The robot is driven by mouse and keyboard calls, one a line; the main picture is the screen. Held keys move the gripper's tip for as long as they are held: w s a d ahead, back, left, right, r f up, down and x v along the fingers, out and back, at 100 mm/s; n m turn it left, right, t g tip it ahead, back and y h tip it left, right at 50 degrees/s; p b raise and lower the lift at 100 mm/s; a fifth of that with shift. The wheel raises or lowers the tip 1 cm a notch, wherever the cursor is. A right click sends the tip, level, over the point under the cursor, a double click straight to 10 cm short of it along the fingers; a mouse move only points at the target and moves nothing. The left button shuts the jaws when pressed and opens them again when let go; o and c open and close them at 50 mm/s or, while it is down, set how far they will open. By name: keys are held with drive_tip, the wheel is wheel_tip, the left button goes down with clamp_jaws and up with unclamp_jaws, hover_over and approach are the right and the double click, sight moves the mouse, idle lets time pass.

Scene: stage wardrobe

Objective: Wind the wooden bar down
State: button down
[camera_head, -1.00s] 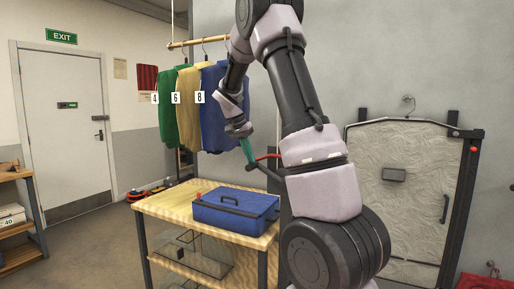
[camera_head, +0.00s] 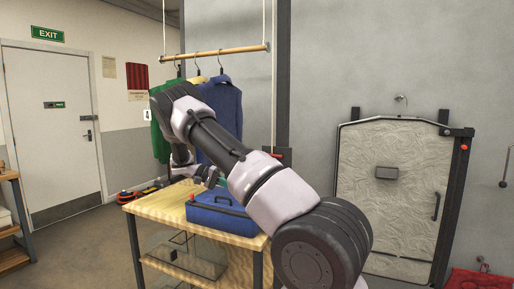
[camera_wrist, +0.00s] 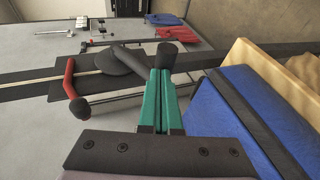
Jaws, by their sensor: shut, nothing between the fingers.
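The wooden bar (camera_head: 215,52) hangs level on two cords, with a green garment (camera_head: 160,135), a yellow one mostly hidden, and a blue one (camera_head: 225,105) on hangers. A winch (camera_head: 280,152) sits on the dark post, partly behind my arm. My gripper (camera_wrist: 160,72) has green fingers, shut and empty, with tips overlapping the crank near the knob; contact is unclear. It also shows in the head view (camera_head: 212,179), low by the table.
A blue toolbox (camera_head: 222,215) stands on the wooden table (camera_head: 150,208), close beside my gripper. A pale framed panel (camera_head: 395,190) stands at the right wall. A red cloth (camera_head: 480,282) lies at lower right. The door (camera_head: 55,130) is at far left.

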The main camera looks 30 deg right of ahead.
drive_tip(key=s+d+f+n+g+h, duration=0.1)
drive_tip(key=s+d+f+g+h, duration=0.1)
drive_tip(key=s+f+h, duration=0.1)
drive_tip(key=s+d+f+n+g+h, duration=0.2)
drive_tip(key=s+f+g+h, duration=0.1)
drive_tip(key=f+h, duration=0.2)
drive_tip(key=shift+d+f, duration=0.25)
drive_tip(key=shift+f, duration=0.7)
